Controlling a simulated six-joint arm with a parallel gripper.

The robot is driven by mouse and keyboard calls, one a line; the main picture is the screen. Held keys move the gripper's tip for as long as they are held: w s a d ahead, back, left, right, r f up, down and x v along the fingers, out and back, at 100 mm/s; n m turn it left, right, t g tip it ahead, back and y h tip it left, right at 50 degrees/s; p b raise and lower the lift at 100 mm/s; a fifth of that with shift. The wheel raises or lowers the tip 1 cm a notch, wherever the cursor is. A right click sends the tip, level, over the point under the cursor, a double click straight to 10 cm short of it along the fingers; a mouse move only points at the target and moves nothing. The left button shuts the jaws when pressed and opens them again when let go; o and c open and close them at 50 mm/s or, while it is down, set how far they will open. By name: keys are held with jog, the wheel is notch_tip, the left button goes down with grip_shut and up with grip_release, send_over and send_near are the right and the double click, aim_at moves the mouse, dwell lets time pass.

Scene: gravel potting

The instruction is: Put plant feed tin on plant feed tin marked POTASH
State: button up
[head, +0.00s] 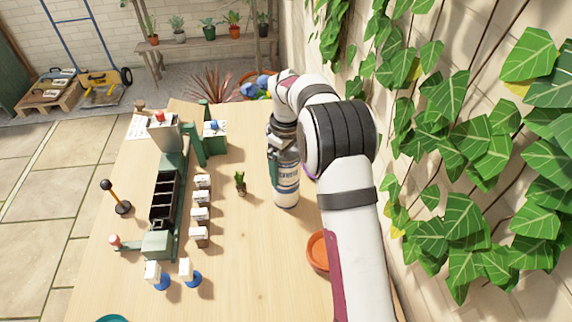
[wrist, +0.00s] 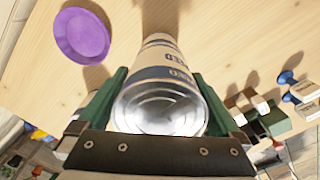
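My gripper (wrist: 162,100) has its green fingers on both sides of a pale plant feed tin (wrist: 158,108) with a shiny metal lid and blue label bands. In the head view, my gripper (head: 281,148) is at the top of a tall pale column of tin (head: 287,185) with a blue-banded label, upright over the table at the right. It looks like one tin above another, but the join is unclear. The lower part appears to stand on the table. The label's wording is too small to read, so I cannot make out POTASH. My arm hides the area to the right.
A purple saucer (wrist: 82,35) lies beside the tins. A terracotta pot (head: 319,251) is at the table's right edge. A small cactus (head: 240,183), several small white-topped blocks (head: 201,213) and a green rack with black compartments (head: 165,200) stand left. The front middle is clear.

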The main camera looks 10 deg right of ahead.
notch_tip(320, 180, up, 12)
jog(key=shift+f, duration=0.1)
jog(key=shift+s+r, duration=0.1)
jog(key=shift+r, duration=0.25)
jog(key=s+r+m+y, duration=0.15)
jog(key=s+m, duration=0.25)
jog(key=s, duration=0.6)
jog(key=s+r+m, duration=0.3)
jog(key=s+m, duration=0.1)
jog(key=s, duration=0.7)
jog(key=s+f+m, duration=0.3)
jog(key=s, duration=0.4)
jog(key=s+f+m, duration=0.3)
jog(key=s, duration=0.5)
jog(key=shift+s+a+f+m, duration=0.15)
jog(key=shift+s+f+m, duration=0.05)
jog(key=shift+f+m, duration=0.1)
